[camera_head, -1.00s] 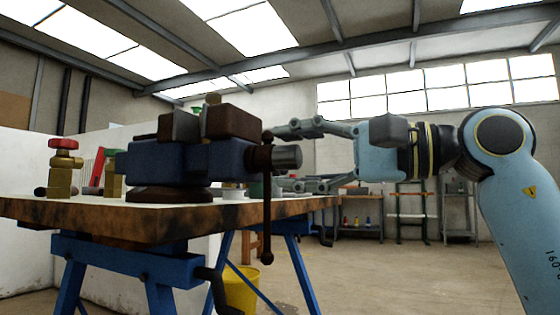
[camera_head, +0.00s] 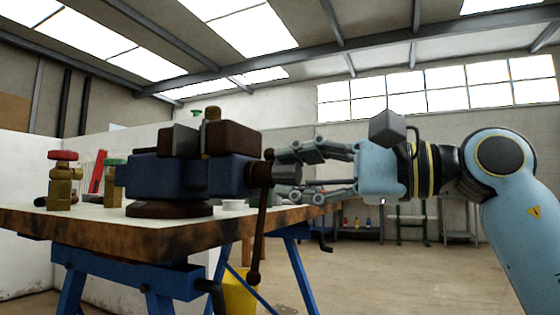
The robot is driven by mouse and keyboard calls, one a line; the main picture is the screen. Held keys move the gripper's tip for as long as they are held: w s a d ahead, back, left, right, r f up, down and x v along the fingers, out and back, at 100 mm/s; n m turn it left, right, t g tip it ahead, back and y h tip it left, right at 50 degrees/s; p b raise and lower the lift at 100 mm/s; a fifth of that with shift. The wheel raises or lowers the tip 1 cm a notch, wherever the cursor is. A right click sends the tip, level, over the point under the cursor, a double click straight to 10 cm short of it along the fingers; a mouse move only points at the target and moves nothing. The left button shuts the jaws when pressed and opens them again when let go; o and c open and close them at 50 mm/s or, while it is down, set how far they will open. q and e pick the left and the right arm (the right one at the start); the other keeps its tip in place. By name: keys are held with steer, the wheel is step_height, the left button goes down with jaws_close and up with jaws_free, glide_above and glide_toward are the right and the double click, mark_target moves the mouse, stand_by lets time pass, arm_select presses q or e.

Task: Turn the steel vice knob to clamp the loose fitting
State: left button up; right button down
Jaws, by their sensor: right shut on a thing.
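The blue vice (camera_head: 165,178) with dark red-brown jaws stands on the wooden bench (camera_head: 120,236). A small brass fitting (camera_head: 212,114) sticks up between the jaws; its lower part is hidden. The steel vice knob (camera_head: 286,174) is at the vice's right end, with a dark handle bar (camera_head: 259,235) hanging beside it, slightly tilted. My right gripper (camera_head: 284,173) comes from the right and is shut on the knob, one finger above and one below. My left gripper is out of view.
Brass valves with a red handwheel (camera_head: 63,156) and a green handwheel (camera_head: 115,162) stand on the bench at left. A white ring-like piece (camera_head: 234,204) lies near the vice. A yellow bucket (camera_head: 240,292) is below. The floor at right is clear.

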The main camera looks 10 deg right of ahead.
steer(key=m+p, duration=1.2)
steer(key=m, duration=0.1)
steer(key=shift+r, duration=0.2)
steer(key=m+p, duration=1.4)
steer(key=p, duration=0.3)
steer(key=shift+f, duration=0.1)
steer(key=shift+m+p, duration=0.3)
steer(key=shift+p, duration=0.1)
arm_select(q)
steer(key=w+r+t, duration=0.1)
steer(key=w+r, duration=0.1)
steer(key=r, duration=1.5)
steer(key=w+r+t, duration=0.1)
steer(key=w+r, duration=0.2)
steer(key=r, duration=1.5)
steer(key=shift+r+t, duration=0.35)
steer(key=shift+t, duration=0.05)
arm_select(e)
steer(key=shift+f, duration=0.2)
